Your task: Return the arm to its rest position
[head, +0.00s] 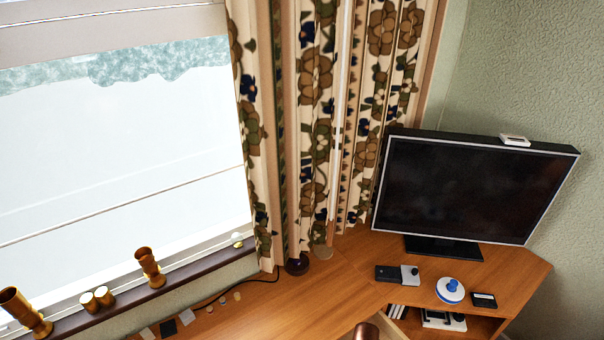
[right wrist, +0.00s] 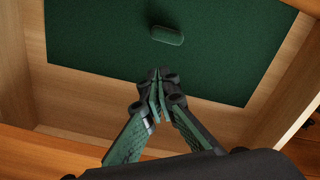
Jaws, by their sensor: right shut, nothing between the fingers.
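My right gripper (right wrist: 160,80) shows in the right wrist view, with its two green-and-black fingers closed together and nothing between the tips. It points into an open wooden drawer or box with a dark green lining (right wrist: 95,55). A small dark green oblong item (right wrist: 167,35) lies on the lining beyond the fingertips, apart from them. Neither of my grippers shows in the head view.
In the head view, a wooden desk (head: 270,309) runs below the window and curtains (head: 313,110). A television (head: 470,190), a blue and white round item (head: 450,290) and small dark boxes stand on it. Brass vases (head: 150,268) stand on the sill. Wooden walls (right wrist: 38,90) surround the green lining.

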